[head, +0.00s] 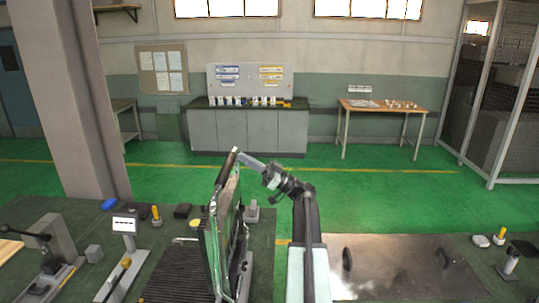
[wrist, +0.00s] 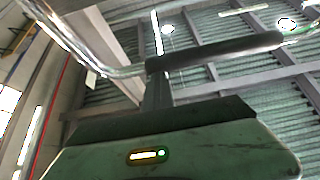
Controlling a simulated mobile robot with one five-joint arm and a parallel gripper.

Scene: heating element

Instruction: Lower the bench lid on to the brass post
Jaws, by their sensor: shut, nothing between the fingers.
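The bench lid (head: 212,240) stands raised and nearly upright in the head view, a dark panel in a bright metal frame. Its dark handle grip (head: 228,165) is at the top. In the wrist view the black grip (wrist: 220,52) runs across between bent chrome tubes. My gripper (head: 243,157) is close to the right side of the handle in the head view. In the wrist view its shut fingers (wrist: 157,85) point up to the grip's left end, with nothing between them. I cannot tell whether they touch it. I cannot pick out the brass post with certainty.
A ribbed dark plate (head: 172,273) lies left of the lid. A white-display stand (head: 126,226), a yellow-topped plunger (head: 155,214) and a lever press (head: 45,250) stand further left. A bare metal plate (head: 395,268) lies to the right.

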